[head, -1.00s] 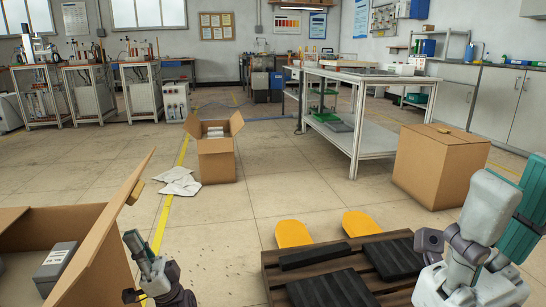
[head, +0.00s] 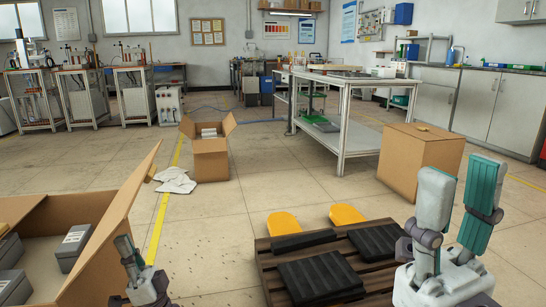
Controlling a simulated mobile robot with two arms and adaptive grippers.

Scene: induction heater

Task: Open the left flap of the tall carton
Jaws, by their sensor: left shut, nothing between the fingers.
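An upright brown carton (head: 210,155) stands on the floor left of centre. Its top is open, with side flaps spread outward and light grey items inside. A larger, closed brown carton (head: 420,165) stands at the right, with a small tan piece on its lid. I cannot tell for certain which is the tall carton. My left gripper (head: 126,250) is at the lower left beside the near open box, far from both cartons. It is shut and empty, its fingertips hard to make out.
A large open box (head: 100,262) with grey cases fills the lower left. A dark pallet (head: 262,255) with black slabs and two yellow pieces lies ahead. A metal workbench (head: 345,120) stands behind. Crumpled white sheets (head: 176,181) lie by the upright carton.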

